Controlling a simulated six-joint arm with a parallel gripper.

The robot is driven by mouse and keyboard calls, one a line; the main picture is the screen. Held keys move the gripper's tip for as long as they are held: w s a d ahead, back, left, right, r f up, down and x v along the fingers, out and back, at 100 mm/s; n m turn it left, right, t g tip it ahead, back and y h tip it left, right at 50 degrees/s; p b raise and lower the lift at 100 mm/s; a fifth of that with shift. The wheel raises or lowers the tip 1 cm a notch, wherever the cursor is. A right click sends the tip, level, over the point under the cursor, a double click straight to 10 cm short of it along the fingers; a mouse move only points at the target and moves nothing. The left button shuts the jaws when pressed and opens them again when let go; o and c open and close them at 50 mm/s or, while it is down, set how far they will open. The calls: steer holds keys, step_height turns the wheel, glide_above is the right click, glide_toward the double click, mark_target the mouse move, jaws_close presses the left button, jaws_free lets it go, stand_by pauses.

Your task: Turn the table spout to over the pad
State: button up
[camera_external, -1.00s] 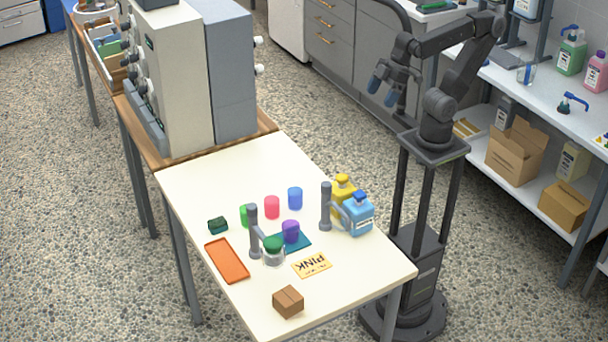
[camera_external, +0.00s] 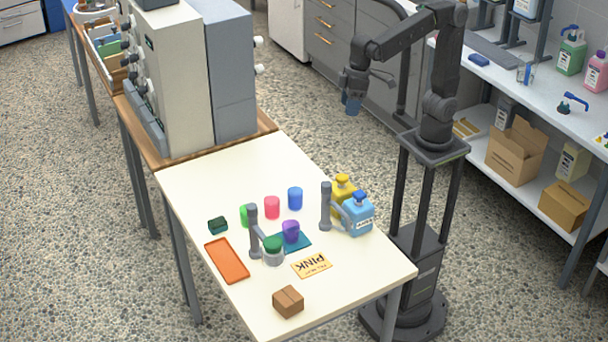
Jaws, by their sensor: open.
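Two grey upright posts with side arms stand on the cream table (camera_external: 215,185). The right post (camera_external: 326,207) has a pale curved spout (camera_external: 342,211) that points right, toward the blue bottle (camera_external: 358,216). The left post (camera_external: 253,232) has an arm reaching to a green-topped jar (camera_external: 273,250). A teal pad (camera_external: 298,242) lies between the posts, with a purple cup (camera_external: 291,231) on it. My gripper (camera_external: 352,108) is open and empty, high above the floor beyond the table's far right edge, well apart from both posts.
A yellow bottle (camera_external: 342,188) stands behind the blue one. Green, pink (camera_external: 272,207) and blue (camera_external: 295,198) cups stand behind the pad. An orange tray (camera_external: 227,260), a PINK card (camera_external: 312,264) and a brown box (camera_external: 288,302) lie in front. The far tabletop is clear.

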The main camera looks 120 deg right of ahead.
mark_target(326, 184)
steer(key=w+a+f+m+g, duration=0.1)
steer(key=w+a+f+m, duration=0.15)
steer(key=w, duration=0.35)
steer(key=w+a+f+m+g, duration=0.2)
steer(key=w+a+f, duration=0.1)
steer(key=w+a, duration=0.15)
steer(key=shift+n, duration=0.25)
steer(key=f, duration=0.9)
steer(key=w+f, duration=0.1)
steer(key=f, duration=0.4)
steer(key=shift+d, duration=0.15)
jaws_close()
